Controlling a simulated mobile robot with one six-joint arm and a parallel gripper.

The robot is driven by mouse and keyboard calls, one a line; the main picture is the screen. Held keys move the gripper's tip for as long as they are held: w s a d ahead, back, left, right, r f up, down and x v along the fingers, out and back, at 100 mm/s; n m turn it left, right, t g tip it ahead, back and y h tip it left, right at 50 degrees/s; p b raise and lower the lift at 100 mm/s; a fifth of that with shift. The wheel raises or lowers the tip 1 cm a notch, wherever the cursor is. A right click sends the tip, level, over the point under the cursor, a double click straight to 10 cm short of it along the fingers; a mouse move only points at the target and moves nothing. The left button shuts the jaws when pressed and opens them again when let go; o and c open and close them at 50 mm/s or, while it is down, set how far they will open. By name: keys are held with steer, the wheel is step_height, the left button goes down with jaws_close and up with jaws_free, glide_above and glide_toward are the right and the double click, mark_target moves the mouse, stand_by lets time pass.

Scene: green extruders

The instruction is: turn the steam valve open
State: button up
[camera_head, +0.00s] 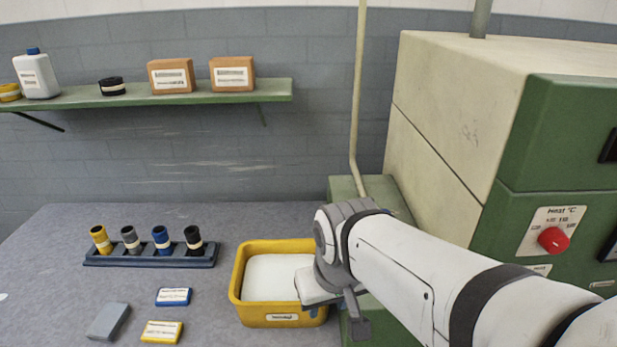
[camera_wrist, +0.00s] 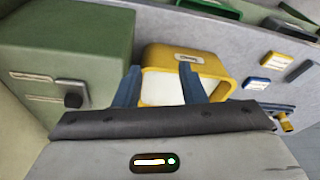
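No part is clearly marked as the steam valve. In the head view my wrist hides much of the box.
A yellow tray (camera_head: 240,290) with white contents stands left of the box. A rack (camera_head: 150,258) of coloured cylinders and several small boxes lie on the grey table (camera_head: 60,230). A cream-and-green machine (camera_head: 560,130) with a red knob (camera_head: 552,240) stands at right.

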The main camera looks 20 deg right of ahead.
steer(key=w+d+r+n+p, duration=0.2)
steer(key=w+d+r+n, duration=0.15)
steer(key=w, duration=0.35)
steer(key=w+d+r+n+p, duration=0.1)
steer(key=w+d+r+n, duration=0.15)
steer(key=w+n, duration=0.3)
steer(key=w+d+r+n+p, duration=0.2)
steer(key=w+d+r+n, duration=0.15)
steer(key=w, duration=0.35)
steer(key=w+d+f+n+p, duration=0.1)
steer(key=w+d+f+n, duration=0.1)
steer(key=w+d+n, duration=0.35)
steer(key=shift+g, duration=0.3)
steer(key=f, duration=0.2)
steer(key=f+p, duration=0.1)
steer(key=f, duration=0.1)
steer(key=w+f, duration=0.1)
steer(key=f, duration=0.1)
steer(key=shift+d+f, duration=0.35)
steer(key=shift+s, duration=0.1)
jaws_close()
